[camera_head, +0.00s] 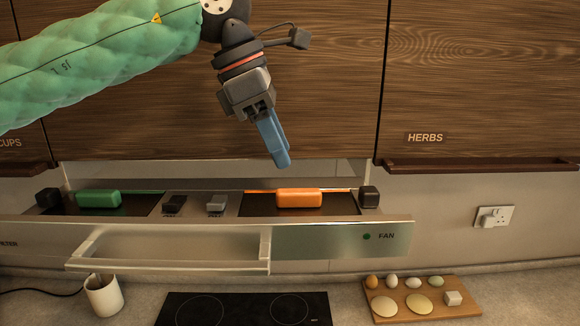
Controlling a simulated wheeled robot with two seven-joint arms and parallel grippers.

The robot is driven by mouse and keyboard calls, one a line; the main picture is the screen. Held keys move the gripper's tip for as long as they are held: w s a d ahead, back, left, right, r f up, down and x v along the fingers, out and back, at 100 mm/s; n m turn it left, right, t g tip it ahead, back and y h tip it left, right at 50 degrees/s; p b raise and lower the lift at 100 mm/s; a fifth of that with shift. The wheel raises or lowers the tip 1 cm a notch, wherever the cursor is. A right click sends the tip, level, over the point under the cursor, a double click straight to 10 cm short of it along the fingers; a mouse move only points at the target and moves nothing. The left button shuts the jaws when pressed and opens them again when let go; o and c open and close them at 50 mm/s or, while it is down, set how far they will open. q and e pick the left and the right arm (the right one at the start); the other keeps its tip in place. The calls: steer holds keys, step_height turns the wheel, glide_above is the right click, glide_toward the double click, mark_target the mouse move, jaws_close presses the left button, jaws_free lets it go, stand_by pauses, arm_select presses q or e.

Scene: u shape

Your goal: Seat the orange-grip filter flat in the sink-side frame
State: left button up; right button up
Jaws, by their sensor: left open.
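The orange-grip filter (299,198) lies in the right-hand opening of the hood under the cupboards, its orange block at the middle and a thin orange edge along the back. Its dark panel is seen at a low angle, and I cannot tell whether it sits fully flat in its frame (350,211). My left gripper (282,160), with blue fingers pointing down, is open and empty above and slightly left of the orange grip, apart from it. The fingers overlap from this angle. My right gripper is not in view. No sink shows.
A green-grip filter (98,200) lies in the hood's left opening. Small grey switches (216,204) and dark end blocks (369,197) stand nearby. A pale handle frame (170,265) juts from the hood front. Below are a hob (245,309), a cup (104,296) and an egg board (455,313).

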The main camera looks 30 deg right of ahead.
arm_select(q)
steer(key=shift+v, duration=2.65)
